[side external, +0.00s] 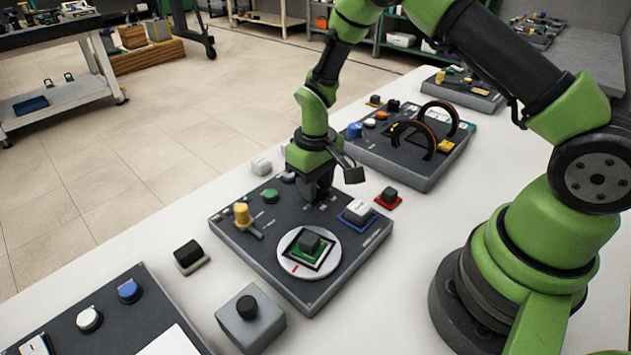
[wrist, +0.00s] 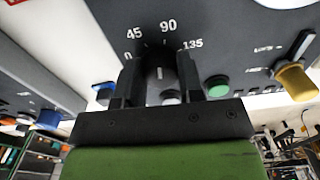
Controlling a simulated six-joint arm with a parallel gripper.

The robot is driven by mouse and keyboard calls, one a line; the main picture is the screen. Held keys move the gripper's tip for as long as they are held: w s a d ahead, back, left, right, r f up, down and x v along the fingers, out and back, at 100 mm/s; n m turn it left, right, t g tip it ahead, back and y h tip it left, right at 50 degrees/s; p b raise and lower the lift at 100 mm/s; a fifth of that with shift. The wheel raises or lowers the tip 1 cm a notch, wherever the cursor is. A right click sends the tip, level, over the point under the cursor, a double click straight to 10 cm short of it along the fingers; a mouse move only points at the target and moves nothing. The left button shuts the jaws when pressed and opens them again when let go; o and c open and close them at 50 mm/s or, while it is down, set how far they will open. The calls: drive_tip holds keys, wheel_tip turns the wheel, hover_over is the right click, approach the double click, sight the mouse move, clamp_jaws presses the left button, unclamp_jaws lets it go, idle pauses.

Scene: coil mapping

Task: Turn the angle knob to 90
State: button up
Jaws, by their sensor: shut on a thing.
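My gripper (side external: 315,190) is lowered onto the dark control panel (side external: 262,262) in the side view and hides the angle knob there. In the wrist view my gripper (wrist: 160,68) has one finger on each side of the black angle knob (wrist: 159,62) and is shut on it. A short white mark on the knob points nearly straight up in the picture, toward the gap between the printed 45 and 90. I cannot tell the exact reading. The scale also shows 0 at the left and 135 at the right.
A green button (wrist: 217,86) sits close to the right finger. A panel with two black-orange arches (side external: 413,139) stands behind.

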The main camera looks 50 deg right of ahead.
drive_tip(key=shift+m, duration=1.1)
drive_tip(key=o, duration=0.9)
wheel_tip(320, 180, up, 10)
drive_tip(key=shift+f, duration=0.1)
